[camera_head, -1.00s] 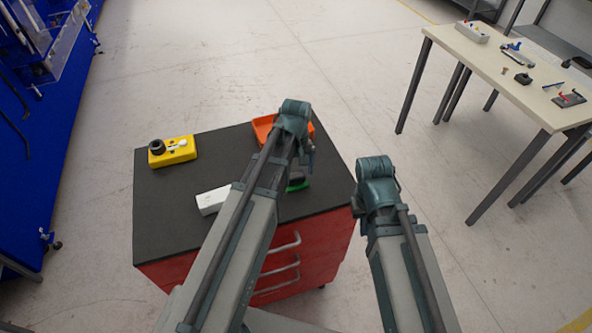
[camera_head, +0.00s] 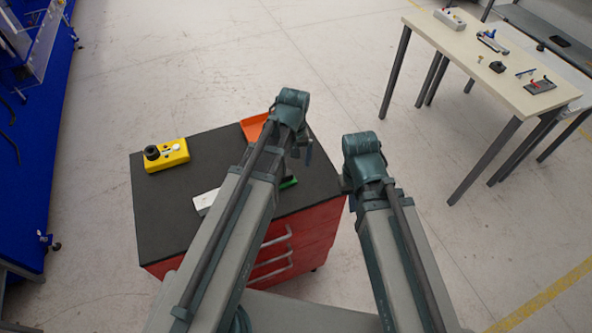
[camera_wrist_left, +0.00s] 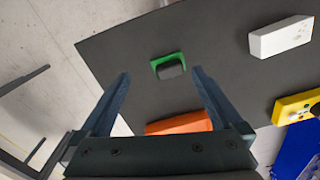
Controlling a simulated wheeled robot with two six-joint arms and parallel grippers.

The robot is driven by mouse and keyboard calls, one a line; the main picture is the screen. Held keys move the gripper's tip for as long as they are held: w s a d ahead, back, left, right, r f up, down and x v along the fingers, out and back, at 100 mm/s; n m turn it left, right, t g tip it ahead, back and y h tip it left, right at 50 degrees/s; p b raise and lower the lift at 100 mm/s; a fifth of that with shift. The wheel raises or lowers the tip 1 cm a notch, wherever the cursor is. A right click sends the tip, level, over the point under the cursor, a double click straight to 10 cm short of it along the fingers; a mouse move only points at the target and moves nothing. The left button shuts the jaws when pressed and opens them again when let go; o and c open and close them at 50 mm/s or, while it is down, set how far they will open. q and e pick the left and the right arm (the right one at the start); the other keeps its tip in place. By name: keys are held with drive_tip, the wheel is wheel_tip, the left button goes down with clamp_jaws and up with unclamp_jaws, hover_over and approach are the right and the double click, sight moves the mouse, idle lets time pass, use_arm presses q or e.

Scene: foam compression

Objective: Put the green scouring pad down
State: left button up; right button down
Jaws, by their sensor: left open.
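The green scouring pad (camera_wrist_left: 157,62) lies on the dark top of the red cart (camera_wrist_left: 115,47), with a dark grey block (camera_wrist_left: 172,70) covering much of it. In the head view only a green edge of the pad (camera_head: 289,183) shows past my left arm. My left gripper (camera_wrist_left: 158,75) is open and empty in the left wrist view, and the pad appears just beyond and between its fingertips. Whether they touch it cannot be told. My right arm's wrist (camera_head: 362,155) is just right of the cart; its gripper's fingers are hidden.
On the cart top are a white block (camera_head: 205,200), a yellow box with a black knob (camera_head: 168,156) and an orange tray (camera_head: 253,127), partly hidden by my left arm. A pale table (camera_head: 470,60) with small items stands to the right. Open floor lies between.

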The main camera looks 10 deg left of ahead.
use_arm(q)
drive_tip(key=s+d+m, duration=0.7)
drive_tip(key=s+m, duration=0.1)
drive_tip(key=s, duration=0.3)
drive_tip(key=shift+y, duration=0.4)
wheel_tip(320, 180, down, 8)
drive_tip(key=b, duration=0.8)
drive_tip(key=shift+f+b, duration=0.25)
drive_tip(key=shift+b, duration=0.1)
